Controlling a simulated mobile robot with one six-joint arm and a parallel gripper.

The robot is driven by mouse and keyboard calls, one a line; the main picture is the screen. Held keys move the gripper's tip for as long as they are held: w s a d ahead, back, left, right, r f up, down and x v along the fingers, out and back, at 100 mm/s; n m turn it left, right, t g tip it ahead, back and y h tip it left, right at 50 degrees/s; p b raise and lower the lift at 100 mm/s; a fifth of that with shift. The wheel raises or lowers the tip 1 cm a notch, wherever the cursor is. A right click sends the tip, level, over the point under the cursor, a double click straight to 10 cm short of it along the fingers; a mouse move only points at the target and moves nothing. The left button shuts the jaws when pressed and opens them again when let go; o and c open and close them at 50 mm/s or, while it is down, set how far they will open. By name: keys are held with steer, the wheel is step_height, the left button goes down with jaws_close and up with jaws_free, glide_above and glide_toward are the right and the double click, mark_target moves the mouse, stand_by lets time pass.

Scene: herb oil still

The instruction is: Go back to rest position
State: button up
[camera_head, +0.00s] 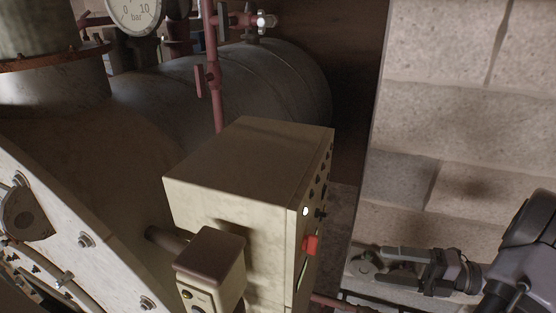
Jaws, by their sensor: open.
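My gripper (378,266) is at the lower right of the head view, at the end of my dark arm, in front of the block wall. Its two dark fingers point left and stand apart, with nothing seen between them. A beige control box (240,165) stands left of the gripper. Its narrow right face carries several dark knobs, a small white light (305,211) and a red switch (311,244). A gap lies between the fingertips and this face.
A smaller box (211,262) stands in front of the control box. A large metal tank (225,85) with red pipes (215,75) and a pressure gauge (134,14) is behind. The block wall (460,110) closes the right side. A thin red pipe runs low near the gripper.

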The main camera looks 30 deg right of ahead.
steer(key=w+a+f+n+g+h+b, duration=0.25)
steer(key=a+f+n+g+b, duration=0.25)
steer(key=a+f+n+b, duration=0.35)
steer(key=w+a+f+n+g+h+b, duration=0.1)
steer(key=w+a+f+n+g+b, duration=0.2)
steer(key=a+f+n+g+b, duration=0.5)
steer(key=s+a+f+n+t+h+b, duration=0.2)
steer(key=a+f+n+t+h+b, duration=0.1)
steer(key=a+f+n+b, duration=0.3)
steer(key=s+a+f+n+t+h+b, duration=0.2)
steer(key=a+f+n+b, duration=0.5)
steer(key=a+n+b, duration=0.4)
steer(key=n+t+h+b, duration=0.1)
steer(key=n+b, duration=0.2)
steer(key=n, duration=0.3)
steer(key=shift+s+n+t+h, duration=0.3)
steer(key=shift+s+n+h, duration=0.05)
